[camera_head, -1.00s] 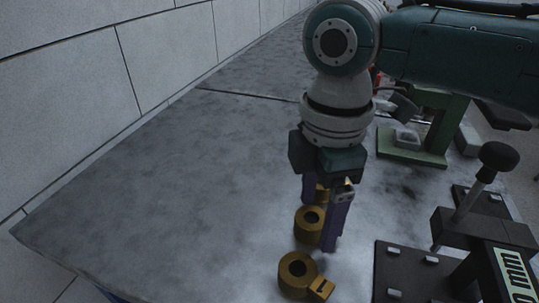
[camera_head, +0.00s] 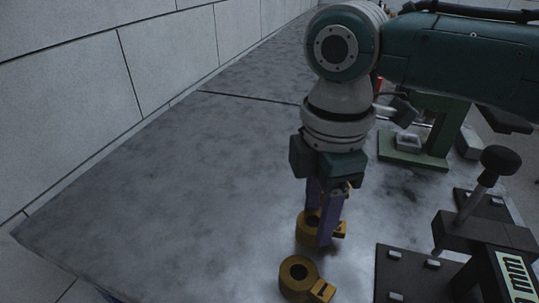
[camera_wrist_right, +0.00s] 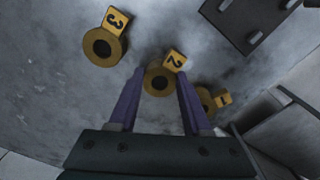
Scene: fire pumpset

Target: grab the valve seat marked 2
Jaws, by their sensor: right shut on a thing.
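The valve seat marked 2 (camera_head: 304,231) is a brass ring with a yellow tag. It stands on the grey table, and it also shows in the right wrist view (camera_wrist_right: 157,84). My right gripper (camera_head: 322,226) points down over it, with its purple fingers on both sides. In the right wrist view the fingertips (camera_wrist_right: 160,76) flank the ring, and the gripper is shut on it. The fingers hide part of the ring in the head view. My left gripper is in neither view.
A dark clamp fixture (camera_head: 470,232) with a knobbed lever stands at right. A green stand (camera_head: 417,157) is behind. The table's left is clear.

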